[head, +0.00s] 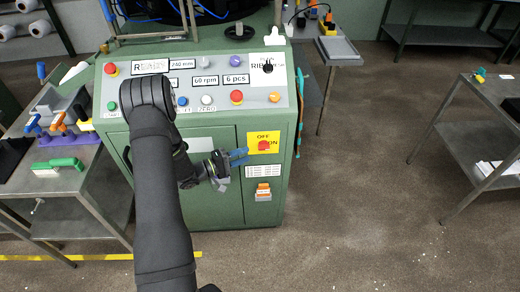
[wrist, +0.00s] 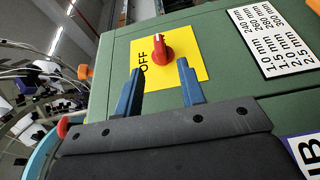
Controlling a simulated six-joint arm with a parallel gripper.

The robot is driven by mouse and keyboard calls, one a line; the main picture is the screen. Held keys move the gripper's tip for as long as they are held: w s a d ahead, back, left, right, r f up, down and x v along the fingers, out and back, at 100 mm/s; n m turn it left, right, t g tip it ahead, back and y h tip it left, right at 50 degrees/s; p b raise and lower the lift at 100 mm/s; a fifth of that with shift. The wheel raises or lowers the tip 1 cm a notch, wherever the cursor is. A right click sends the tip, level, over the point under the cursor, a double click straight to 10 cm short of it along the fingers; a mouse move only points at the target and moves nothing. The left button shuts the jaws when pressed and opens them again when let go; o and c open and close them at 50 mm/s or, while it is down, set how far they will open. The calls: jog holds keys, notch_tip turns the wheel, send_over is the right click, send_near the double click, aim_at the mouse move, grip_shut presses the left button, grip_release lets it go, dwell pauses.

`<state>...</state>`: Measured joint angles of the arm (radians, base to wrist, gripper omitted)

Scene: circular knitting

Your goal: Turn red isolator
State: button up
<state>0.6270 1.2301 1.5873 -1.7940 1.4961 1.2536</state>
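The red isolator (head: 263,146) is a rotary knob on a yellow plate (head: 262,136) on the front of the green machine. In the wrist view the red knob (wrist: 161,49) stands on its yellow plate (wrist: 196,67), with OFF printed beside it. My gripper (head: 238,158) is just left of the plate in the head view. In the wrist view its two blue fingers (wrist: 158,80) are apart, with the knob beyond and between their tips. Nothing is held between them, and I see no contact with the knob.
The green machine (head: 225,200) has a panel of buttons above the isolator. An orange switch (head: 263,190) and a white label (head: 263,171) sit below it. A bench (head: 75,180) with tools stands at left. The floor (head: 360,200) at right is clear.

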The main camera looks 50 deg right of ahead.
aim_at(260, 148)
jog(key=x, duration=0.7)
jog(key=shift+d, duration=0.2)
grip_shut()
